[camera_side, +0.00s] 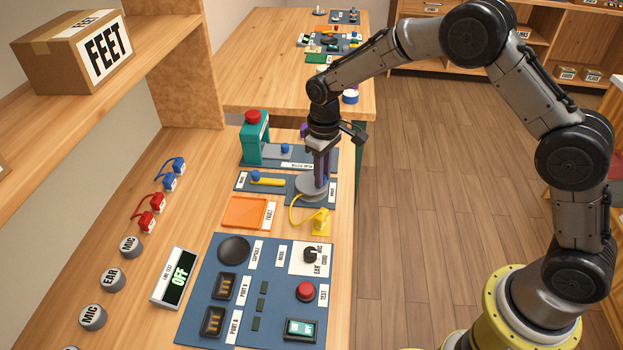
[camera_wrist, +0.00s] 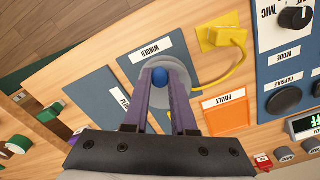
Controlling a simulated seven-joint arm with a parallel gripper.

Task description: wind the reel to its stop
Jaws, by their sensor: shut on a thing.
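The reel is a grey disc (camera_side: 308,190) on a blue plate (camera_side: 244,187) in the side view. It also shows in the wrist view (camera_wrist: 187,72), beside a label reading WINDER (camera_wrist: 153,49). A blue knob (camera_wrist: 160,77) stands on the reel off its middle. My gripper (camera_wrist: 161,82) has its purple fingers shut on this knob, one finger on each side. In the side view my gripper (camera_side: 319,180) points straight down over the reel and hides the knob. A yellow cord (camera_side: 292,211) runs from the reel to a yellow block (camera_side: 318,223).
A teal press with a red top (camera_side: 254,138) stands behind the reel plate. An orange FAULT tray (camera_side: 248,213) lies in front. A blue panel (camera_side: 250,290) with a dial, ports and buttons is nearer. The test display (camera_side: 175,278) reads OFF. A shelf with a FEET box (camera_side: 62,60) overhangs the left.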

